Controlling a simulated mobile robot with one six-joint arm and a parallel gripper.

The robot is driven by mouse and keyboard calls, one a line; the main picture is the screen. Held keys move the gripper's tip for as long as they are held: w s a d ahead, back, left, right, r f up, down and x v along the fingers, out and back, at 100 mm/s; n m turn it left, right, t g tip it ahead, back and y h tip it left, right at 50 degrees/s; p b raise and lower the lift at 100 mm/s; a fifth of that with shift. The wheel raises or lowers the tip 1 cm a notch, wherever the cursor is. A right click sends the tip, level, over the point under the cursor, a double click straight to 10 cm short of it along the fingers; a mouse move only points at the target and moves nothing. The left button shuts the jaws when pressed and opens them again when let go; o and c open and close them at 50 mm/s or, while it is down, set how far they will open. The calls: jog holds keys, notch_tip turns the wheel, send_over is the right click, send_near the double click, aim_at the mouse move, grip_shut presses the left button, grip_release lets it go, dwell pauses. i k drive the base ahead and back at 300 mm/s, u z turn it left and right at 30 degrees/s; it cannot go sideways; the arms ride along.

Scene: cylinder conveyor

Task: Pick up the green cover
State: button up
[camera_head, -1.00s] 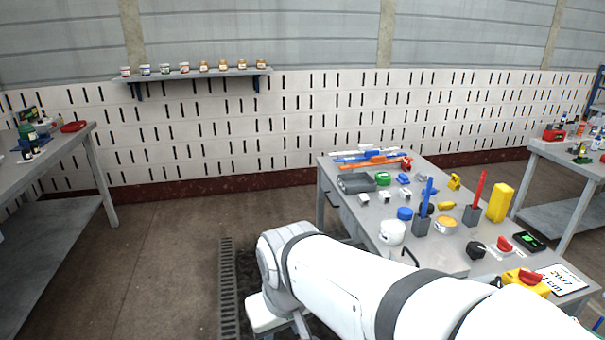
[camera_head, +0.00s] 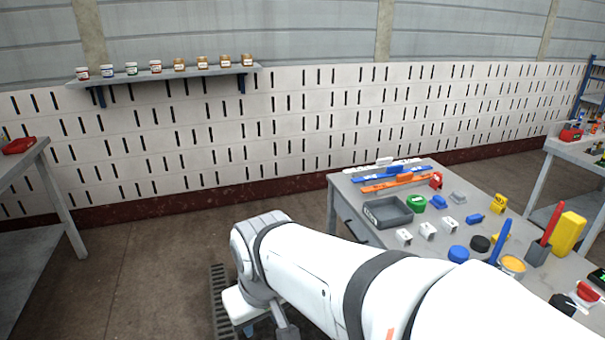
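A round green cover (camera_head: 416,203) lies on the grey table (camera_head: 380,238), just right of a dark grey tray. My white arm reaches in from the bottom right and bends downward at the lower left, in front of the table. My gripper is not visible; the end of the arm drops toward the bottom edge, well left of the cover. Nothing touches the cover from above as far as I see.
A grey tray (camera_head: 388,212) sits left of the cover, a blue part (camera_head: 438,202) right of it. White brackets (camera_head: 427,230) stand in front; orange and blue bars (camera_head: 394,183) lie behind. A blue disc (camera_head: 458,254) and yellow block (camera_head: 567,233) are further right.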

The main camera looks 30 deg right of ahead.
aim_at(417, 203)
jog(key=u, duration=0.05)
jog(key=i, duration=2.3)
jog(key=z, duration=2.95)
jog(key=i, duration=1)
